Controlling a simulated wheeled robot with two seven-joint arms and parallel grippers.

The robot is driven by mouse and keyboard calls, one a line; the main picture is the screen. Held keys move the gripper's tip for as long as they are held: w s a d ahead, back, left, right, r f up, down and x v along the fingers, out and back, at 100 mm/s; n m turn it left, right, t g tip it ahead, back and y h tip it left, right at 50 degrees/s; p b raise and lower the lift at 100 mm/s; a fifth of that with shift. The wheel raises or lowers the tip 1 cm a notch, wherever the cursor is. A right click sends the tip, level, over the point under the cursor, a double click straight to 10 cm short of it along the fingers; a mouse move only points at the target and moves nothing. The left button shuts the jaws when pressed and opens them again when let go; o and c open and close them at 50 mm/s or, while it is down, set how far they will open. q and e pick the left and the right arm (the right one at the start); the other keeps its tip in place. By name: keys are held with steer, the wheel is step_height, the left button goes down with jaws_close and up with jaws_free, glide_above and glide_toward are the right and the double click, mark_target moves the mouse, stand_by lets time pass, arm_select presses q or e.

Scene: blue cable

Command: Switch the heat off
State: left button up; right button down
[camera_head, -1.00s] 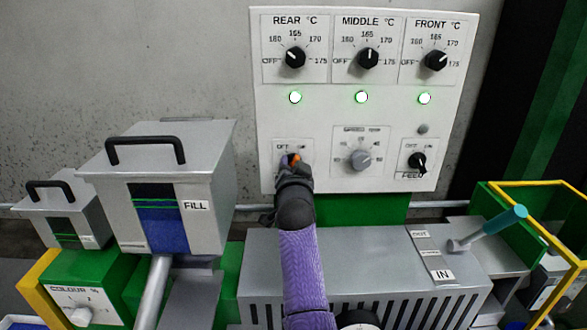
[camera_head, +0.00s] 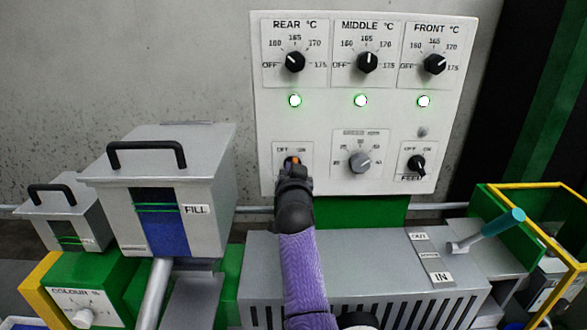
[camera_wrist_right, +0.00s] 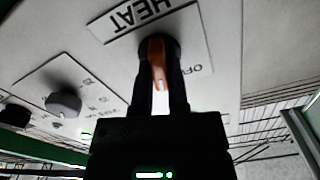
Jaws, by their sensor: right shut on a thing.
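The heat switch (camera_head: 291,161) is an orange lever on a dark round base, on a small plate at the lower left of the white control panel. My right gripper (camera_head: 294,172) covers most of it in the head view. In the right wrist view, the orange lever (camera_wrist_right: 157,58) stands between the two dark fingers of my right gripper (camera_wrist_right: 160,75), which is shut on it. The HEAT label (camera_wrist_right: 145,14) shows upside down beside it. Most of the plate's OFF and ON marks are readable in the head view. My left gripper is out of view.
Three temperature knobs, rear (camera_head: 295,62), middle (camera_head: 368,62) and front (camera_head: 434,64), sit above lit green lamps (camera_head: 361,101). A speed knob (camera_head: 360,161) and a feed switch (camera_head: 416,164) are to the right. The FILL hopper (camera_head: 205,160) stands left of my arm.

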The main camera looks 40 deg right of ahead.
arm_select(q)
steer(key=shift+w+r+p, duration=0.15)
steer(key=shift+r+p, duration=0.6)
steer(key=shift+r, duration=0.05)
arm_select(e)
steer(key=shift+w+a+f+n, duration=0.1)
steer(key=shift+n, duration=4.6)
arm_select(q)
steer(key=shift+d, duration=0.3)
arm_select(e)
steer(key=c, duration=0.6)
jaws_free()
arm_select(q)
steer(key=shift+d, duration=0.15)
